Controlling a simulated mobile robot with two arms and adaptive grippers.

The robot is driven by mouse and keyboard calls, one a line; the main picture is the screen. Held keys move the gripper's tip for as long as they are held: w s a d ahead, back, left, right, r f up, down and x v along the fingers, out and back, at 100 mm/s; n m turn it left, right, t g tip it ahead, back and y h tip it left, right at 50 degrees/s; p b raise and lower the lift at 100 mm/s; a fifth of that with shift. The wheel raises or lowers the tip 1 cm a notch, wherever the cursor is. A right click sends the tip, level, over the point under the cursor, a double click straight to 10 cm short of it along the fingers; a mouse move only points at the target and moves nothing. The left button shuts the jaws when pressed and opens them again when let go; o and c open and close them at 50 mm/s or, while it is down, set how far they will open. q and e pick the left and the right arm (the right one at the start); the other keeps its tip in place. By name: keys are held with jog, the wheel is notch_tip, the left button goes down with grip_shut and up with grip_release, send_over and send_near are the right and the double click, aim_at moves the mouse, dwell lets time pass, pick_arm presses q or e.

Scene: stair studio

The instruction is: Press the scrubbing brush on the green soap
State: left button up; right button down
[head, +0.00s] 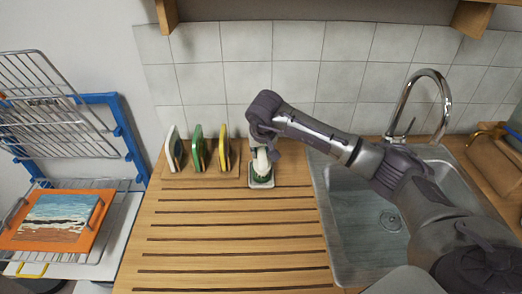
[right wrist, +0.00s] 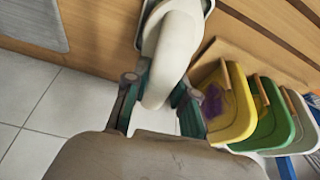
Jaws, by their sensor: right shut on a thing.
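My right gripper (head: 262,142) is over the wooden counter and shut on the cream-white scrubbing brush (head: 261,160). In the right wrist view its curved pale handle (right wrist: 168,55) passes between the two fingers (right wrist: 155,100). The brush stands roughly upright, its lower end over a small pale dish (head: 252,184). A green patch, apparently the green soap (head: 262,179), shows in the dish right under the brush. The brush's underside is hidden, so I cannot tell whether it touches the soap. My left gripper is not in view.
White, green (head: 197,150) and yellow (head: 223,150) upright pieces stand in a wooden holder just left of the dish. A sink (head: 345,235) with a tall faucet (head: 440,100) is at the right. The grooved counter (head: 225,235) in front is clear. A tiled wall stands close behind.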

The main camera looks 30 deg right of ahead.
jog(key=shift+f+b, duration=0.45)
jog(key=shift+b, duration=0.05)
dwell(1.5)
jog(key=shift+r, duration=0.1)
jog(key=shift+r+p, duration=1.95)
jog(key=shift+r, duration=1.55)
